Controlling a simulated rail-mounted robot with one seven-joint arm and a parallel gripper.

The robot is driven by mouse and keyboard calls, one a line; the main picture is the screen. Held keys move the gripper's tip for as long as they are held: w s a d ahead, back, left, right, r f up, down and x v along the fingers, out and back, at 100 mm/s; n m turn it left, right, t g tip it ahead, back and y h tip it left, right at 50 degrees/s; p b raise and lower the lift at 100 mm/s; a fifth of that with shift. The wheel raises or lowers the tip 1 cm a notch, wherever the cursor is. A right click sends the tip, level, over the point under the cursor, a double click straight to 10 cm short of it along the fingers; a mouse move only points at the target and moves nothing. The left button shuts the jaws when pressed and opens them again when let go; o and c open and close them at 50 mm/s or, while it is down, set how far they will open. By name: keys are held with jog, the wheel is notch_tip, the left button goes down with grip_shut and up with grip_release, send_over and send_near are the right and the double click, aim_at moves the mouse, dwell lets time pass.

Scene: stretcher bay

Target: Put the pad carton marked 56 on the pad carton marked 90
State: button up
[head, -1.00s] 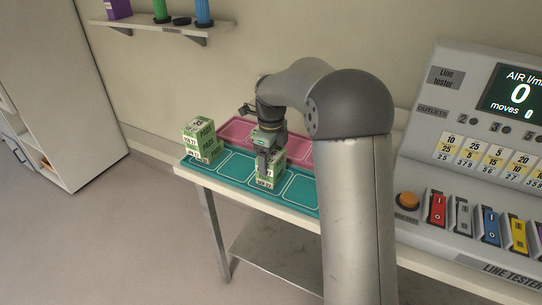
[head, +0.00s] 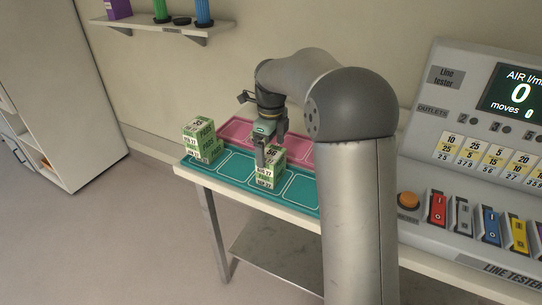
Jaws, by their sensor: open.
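Green-and-white pad cartons stand in two stacks on the teal mat (head: 234,166). In the right stack, an upper carton (head: 273,166) sits on a lower carton (head: 265,181); the upper one's top mark looks like 56, partly covered by a finger. The lower one's top is hidden, so I cannot read whether it is 90. My gripper (head: 271,147) is open just above the right stack, one finger close to the upper carton. The left stack has an upper carton (head: 199,135) on a lower one (head: 207,153); their marks are too small to read surely.
A pink mat (head: 237,129) lies behind the teal one on the narrow table. Several outlined teal spaces are bare. A line tester console (head: 447,125) stands at the right, a wall shelf (head: 165,27) at the upper left. My arm hides part of the table.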

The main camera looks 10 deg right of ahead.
aim_at(271, 154)
notch_tip(271, 154, up, 8)
jog(key=s+f+n, duration=0.3)
jog(key=s+n, duration=0.5)
jog(key=s, duration=0.3)
jog(key=s+f+n, duration=0.4)
jog(key=s+n, duration=0.5)
jog(key=s, duration=0.2)
jog(key=s+f+n, duration=0.4)
jog(key=s+n, duration=0.5)
jog(key=s, duration=0.2)
jog(key=shift+a+f, duration=0.15)
jog(key=shift+a, duration=0.2)
